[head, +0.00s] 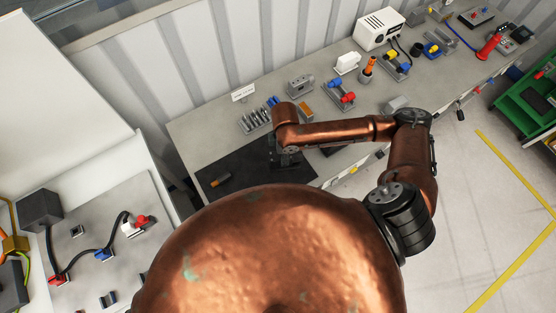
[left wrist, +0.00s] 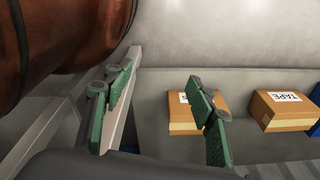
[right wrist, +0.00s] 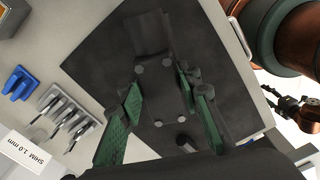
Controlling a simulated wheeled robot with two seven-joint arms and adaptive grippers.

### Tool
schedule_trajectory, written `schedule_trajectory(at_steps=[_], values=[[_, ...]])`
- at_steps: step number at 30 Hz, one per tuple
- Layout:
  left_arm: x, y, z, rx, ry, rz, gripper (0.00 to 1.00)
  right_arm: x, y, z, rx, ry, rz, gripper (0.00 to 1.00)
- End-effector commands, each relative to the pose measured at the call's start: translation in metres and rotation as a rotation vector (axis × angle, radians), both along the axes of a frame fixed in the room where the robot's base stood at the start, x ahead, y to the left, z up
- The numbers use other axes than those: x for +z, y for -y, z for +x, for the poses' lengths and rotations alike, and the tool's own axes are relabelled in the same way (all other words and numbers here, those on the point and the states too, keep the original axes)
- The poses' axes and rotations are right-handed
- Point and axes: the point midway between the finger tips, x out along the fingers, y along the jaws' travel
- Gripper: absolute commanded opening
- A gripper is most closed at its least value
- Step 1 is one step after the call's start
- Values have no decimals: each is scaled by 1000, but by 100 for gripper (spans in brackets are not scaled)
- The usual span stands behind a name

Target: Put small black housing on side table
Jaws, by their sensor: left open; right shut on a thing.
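The small black housing (right wrist: 160,62) is a dark block with several round grey bosses. In the right wrist view it sits between the green-padded fingers of my right gripper (right wrist: 158,92), which is shut on it. Below it is a black mat (right wrist: 92,50); the gap between housing and mat is hard to judge. In the head view my right gripper (head: 287,158) is over the mat (head: 238,168) on a long grey table (head: 190,126), and the dark housing blends in there. My left gripper (left wrist: 160,112) is open and empty in the left wrist view, and out of the head view.
Near the mat are a rack of small tools (head: 256,119), a grey block (head: 300,86) and a "SHIM" label (right wrist: 30,150). A bench at left holds wired connectors (head: 133,226). Tape boxes (left wrist: 282,108) lie beyond my left gripper. Bare mat shows left of my right gripper.

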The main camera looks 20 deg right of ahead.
Motion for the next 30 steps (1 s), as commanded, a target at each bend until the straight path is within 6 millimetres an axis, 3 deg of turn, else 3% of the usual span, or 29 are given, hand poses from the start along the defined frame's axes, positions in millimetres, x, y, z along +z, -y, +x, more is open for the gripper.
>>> schedule_trajectory(at_steps=[10, 15, 18, 29, 30], values=[[-1, -1, -20, 5, -26, 2, 52, -20, -17, 8, 1, 2, 3, 2], [1, -1, -29, 7, -38, 2, 52, -43, -18, 9, 0, 0, 0, 2], [2, -1, -28, 6, -36, 2, 52, -52, -17, 9, 1, 2, 0, 2], [3, -1, -14, 2, -18, 1, 52, -55, -18, 9, 1, 2, 0, 2], [3, -1, -13, 2, -18, 1, 52, -56, -17, 8, 1, 1, 0, 34]])
